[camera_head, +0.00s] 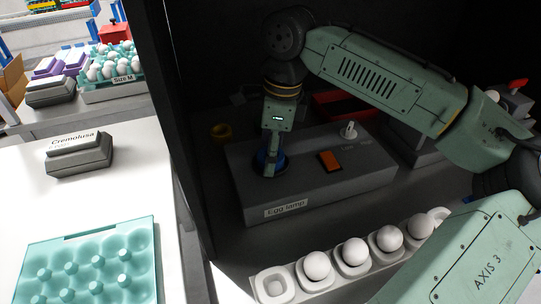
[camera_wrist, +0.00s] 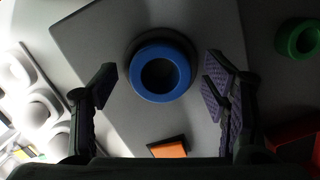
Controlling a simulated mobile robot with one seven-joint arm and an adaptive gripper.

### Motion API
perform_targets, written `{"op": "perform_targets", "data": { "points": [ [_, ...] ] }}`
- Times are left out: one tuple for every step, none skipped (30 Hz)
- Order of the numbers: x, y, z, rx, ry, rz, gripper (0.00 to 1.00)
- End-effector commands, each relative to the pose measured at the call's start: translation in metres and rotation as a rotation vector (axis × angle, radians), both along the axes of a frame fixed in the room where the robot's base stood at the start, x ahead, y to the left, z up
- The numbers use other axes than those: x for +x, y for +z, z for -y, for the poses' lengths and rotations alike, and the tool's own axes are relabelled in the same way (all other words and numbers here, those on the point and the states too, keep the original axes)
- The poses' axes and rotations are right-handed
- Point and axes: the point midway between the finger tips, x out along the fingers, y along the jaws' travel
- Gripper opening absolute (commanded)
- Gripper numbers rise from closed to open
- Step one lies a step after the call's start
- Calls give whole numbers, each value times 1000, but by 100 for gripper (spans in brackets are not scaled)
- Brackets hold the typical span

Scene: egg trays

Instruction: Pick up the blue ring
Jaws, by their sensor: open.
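The blue ring (camera_wrist: 160,72) sits on top of the grey egg lamp box in the wrist view, around a dark round opening. In the head view only a part of the blue ring (camera_head: 260,162) shows, behind and beside my gripper (camera_head: 270,160). In the wrist view my gripper (camera_wrist: 158,88) is open, with one purple-padded finger on each side of the ring and clear gaps to it. The egg lamp box (camera_head: 340,195) carries the label "Egg lamp". Nothing is held.
An orange switch (camera_head: 329,161) and a small white knob (camera_head: 348,130) stand on the box. A white egg row (camera_head: 272,286) lies in front. Dark walls enclose the space.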

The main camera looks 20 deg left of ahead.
Motion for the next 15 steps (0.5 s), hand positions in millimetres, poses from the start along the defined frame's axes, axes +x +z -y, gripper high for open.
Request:
{"op": "perform_targets", "data": {
  "points": [
    [0, -1, 0, 0, 0, 0, 68],
    [0, -1, 0, 0, 0, 0, 68],
    [0, -1, 0, 0, 0, 0, 68],
    [0, -1, 0, 0, 0, 0, 68],
    [0, -1, 0, 0, -1, 0, 68],
    [0, -1, 0, 0, 0, 0, 67],
    [0, -1, 0, 0, 0, 0, 65],
    [0, 0, 0, 0, -1, 0, 63],
    [0, 0, 0, 0, -1, 0, 60],
    [0, 0, 0, 0, -1, 0, 58],
    [0, 0, 0, 0, -1, 0, 56],
    [0, 0, 0, 0, -1, 0, 53],
    [0, 0, 0, -1, -1, 0, 51],
    [0, 0, 0, -1, -1, 0, 49],
    [0, 0, 0, -1, -1, 0, 47]
  ]
}}
